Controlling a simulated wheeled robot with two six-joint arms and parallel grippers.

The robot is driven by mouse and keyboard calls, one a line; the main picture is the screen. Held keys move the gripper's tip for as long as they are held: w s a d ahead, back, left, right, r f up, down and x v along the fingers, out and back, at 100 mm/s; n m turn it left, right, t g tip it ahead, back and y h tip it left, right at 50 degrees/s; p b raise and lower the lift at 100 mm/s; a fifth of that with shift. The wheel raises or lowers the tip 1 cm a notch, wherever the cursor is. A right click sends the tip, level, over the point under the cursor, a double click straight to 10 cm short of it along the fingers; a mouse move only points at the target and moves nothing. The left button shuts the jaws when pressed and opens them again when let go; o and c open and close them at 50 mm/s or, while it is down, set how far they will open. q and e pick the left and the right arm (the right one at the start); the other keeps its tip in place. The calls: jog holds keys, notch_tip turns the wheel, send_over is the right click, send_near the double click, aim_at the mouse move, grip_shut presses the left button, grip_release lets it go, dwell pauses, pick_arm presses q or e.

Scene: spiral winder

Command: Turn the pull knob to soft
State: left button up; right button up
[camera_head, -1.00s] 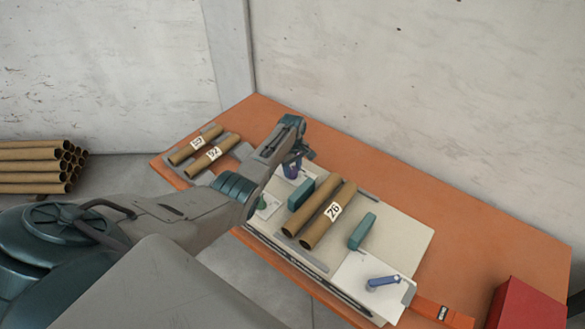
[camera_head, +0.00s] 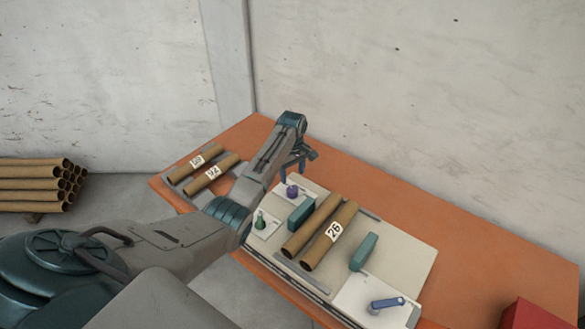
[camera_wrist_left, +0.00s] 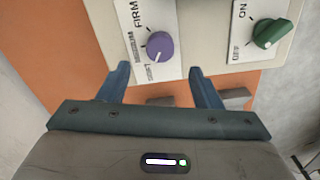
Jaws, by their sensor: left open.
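The purple knob (camera_head: 292,191) stands on a white plate at the far left end of the pale machine. In the left wrist view the purple knob (camera_wrist_left: 160,46) has the printed words FIRM, MEDIUM and SOFT around its left side; its exact setting is hard to read. My left gripper (camera_head: 298,168) is open and empty, just above and beyond the knob in the head view. In the left wrist view my left gripper (camera_wrist_left: 160,68) has its fingers apart, with the knob ahead between their lines and not gripped. My right gripper is not in view.
A green knob (camera_head: 259,220) marked ON and OFF sits beside the purple one. Two brown tubes (camera_head: 322,232), teal blocks (camera_head: 363,252) and a blue crank (camera_head: 387,303) are on the machine. More tubes (camera_head: 209,178) lie on the orange table (camera_head: 470,245). The table's right side is largely clear.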

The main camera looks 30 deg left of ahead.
pick_arm(q)
jog(key=shift+r+b, duration=0.35)
jog(key=shift+r, duration=1.35)
